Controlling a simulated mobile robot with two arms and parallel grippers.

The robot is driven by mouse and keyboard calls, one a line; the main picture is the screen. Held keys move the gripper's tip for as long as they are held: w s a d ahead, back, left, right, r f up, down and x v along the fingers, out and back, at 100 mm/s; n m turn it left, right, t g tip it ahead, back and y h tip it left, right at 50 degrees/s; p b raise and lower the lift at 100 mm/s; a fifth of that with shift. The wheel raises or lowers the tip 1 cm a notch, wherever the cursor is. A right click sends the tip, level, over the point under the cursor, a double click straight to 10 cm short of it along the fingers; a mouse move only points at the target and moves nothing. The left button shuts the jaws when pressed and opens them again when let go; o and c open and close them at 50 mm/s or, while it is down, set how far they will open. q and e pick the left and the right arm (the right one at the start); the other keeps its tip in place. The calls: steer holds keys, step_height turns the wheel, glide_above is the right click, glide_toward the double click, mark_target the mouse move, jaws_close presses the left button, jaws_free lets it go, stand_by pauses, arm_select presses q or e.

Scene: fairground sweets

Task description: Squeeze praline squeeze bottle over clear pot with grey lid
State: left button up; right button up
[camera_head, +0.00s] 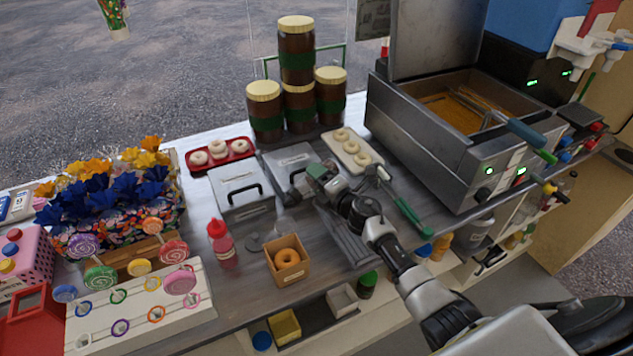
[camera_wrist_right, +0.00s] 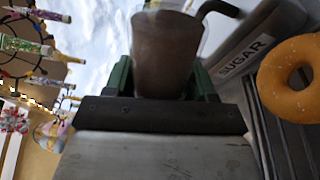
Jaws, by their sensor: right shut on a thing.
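My right gripper (camera_head: 318,172) reaches in over the counter, beside the lidded metal tubs. In the right wrist view its green fingers are shut on a brown, cloudy bottle (camera_wrist_right: 165,50), which looks like the praline squeeze bottle. The arm mostly hides this bottle in the head view, and its nozzle is not clear. A small clear and grey thing (camera_head: 284,200), which may be the clear pot, is on the counter just left of and below the gripper. My left gripper is not in view.
A red squeeze bottle (camera_head: 222,245) and a wooden box with a doughnut (camera_head: 288,257) stand at the front. A metal tub (camera_head: 240,187) is left of the gripper. Stacked brown jars (camera_head: 297,52) stand behind; a fryer (camera_head: 415,125) is to the right.

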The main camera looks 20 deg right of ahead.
mark_target(305, 179)
steer(key=r+n, duration=0.1)
steer(key=a+r+n+p, duration=0.1)
steer(key=n, duration=0.1)
steer(key=shift+s+a+r, duration=0.15)
steer(key=shift+a+r, duration=0.05)
steer(key=shift+r, duration=0.2)
steer(key=r+n, duration=0.1)
steer(key=a+n+p, duration=0.1)
steer(key=n, duration=0.1)
steer(key=a+r+n, duration=0.1)
steer(key=shift+s+a+r+n, duration=0.1)
steer(key=shift+s+r+n, duration=0.15)
steer(key=shift+r+n, duration=0.05)
steer(key=shift+s+f+b, duration=0.1)
steer(key=shift+f+b, duration=0.55)
steer(key=shift+f, duration=0.3)
steer(key=shift+f+b, duration=0.3)
steer(key=shift+b, duration=0.05)
steer(key=shift+f+b, duration=0.35)
steer(key=shift+f, duration=0.1)
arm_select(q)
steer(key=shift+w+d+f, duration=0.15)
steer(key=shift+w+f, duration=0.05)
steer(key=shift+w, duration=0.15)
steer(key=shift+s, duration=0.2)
arm_select(e)
steer(key=shift+o, duration=0.8)
steer(key=c, duration=0.8)
